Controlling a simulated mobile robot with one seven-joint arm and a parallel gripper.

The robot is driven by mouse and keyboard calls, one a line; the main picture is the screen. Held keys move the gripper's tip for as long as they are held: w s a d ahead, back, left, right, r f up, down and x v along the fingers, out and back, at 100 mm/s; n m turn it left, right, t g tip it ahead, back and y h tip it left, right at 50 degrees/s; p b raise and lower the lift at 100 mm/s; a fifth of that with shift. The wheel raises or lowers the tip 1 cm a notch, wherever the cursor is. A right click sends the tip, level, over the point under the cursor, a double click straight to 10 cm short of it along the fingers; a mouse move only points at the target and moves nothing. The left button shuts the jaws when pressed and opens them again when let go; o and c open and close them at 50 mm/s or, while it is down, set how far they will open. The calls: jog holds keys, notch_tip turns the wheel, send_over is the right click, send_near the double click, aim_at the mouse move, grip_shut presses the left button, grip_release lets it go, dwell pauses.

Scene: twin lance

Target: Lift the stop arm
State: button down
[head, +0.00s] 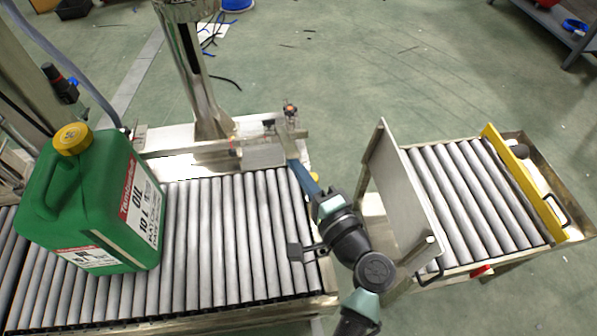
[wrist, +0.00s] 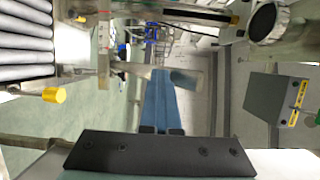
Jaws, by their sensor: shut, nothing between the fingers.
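My gripper (head: 294,160) reaches from the lower middle over the end of the roller conveyor. Its long blue fingers are shut together and hold nothing; they show in the wrist view (wrist: 161,80). The fingertips are beside a narrow metal bar (head: 287,128) with a dark knob at the conveyor's far right corner. This bar looks like the stop arm, but I cannot be sure. Whether the fingertips touch it cannot be told. A yellow cap (wrist: 53,95) shows beside the rollers in the wrist view.
A green jerrycan (head: 88,200) with a yellow lid stands on the left of the conveyor (head: 215,240). A metal column (head: 195,80) rises behind. A roller cart (head: 470,200) with an upright plate (head: 400,190) and yellow bar (head: 525,180) stands right. Open green floor lies beyond.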

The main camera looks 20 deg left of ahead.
aim_at(294, 146)
jog(key=shift+w+a+r, duration=0.15)
jog(key=shift+w+r, duration=0.1)
jog(key=shift+r, duration=0.3)
jog(key=shift+w+a+r+p, duration=0.3)
jog(key=shift+w+r+p, duration=0.15)
jog(key=shift+r, duration=0.2)
jog(key=shift+w+a+r+p, duration=0.25)
jog(key=shift+w+r+p, duration=0.15)
jog(key=shift+r, duration=0.25)
jog(key=shift+w+a+r+p, duration=0.3)
jog(key=shift+w+r+p, duration=0.15)
jog(key=shift+r, duration=0.2)
jog(key=shift+w+a+r, duration=0.1)
jog(key=shift+w+r, duration=0.05)
jog(key=shift+w+a+r+p, duration=0.3)
jog(key=shift+w+a+r, duration=0.3)
jog(key=shift+w+r, duration=0.25)
jog(key=shift+w+a+r+p, duration=0.25)
jog(key=shift+w+a+r, duration=0.3)
jog(key=shift+w+r, duration=0.25)
jog(key=shift+w+a, duration=0.1)
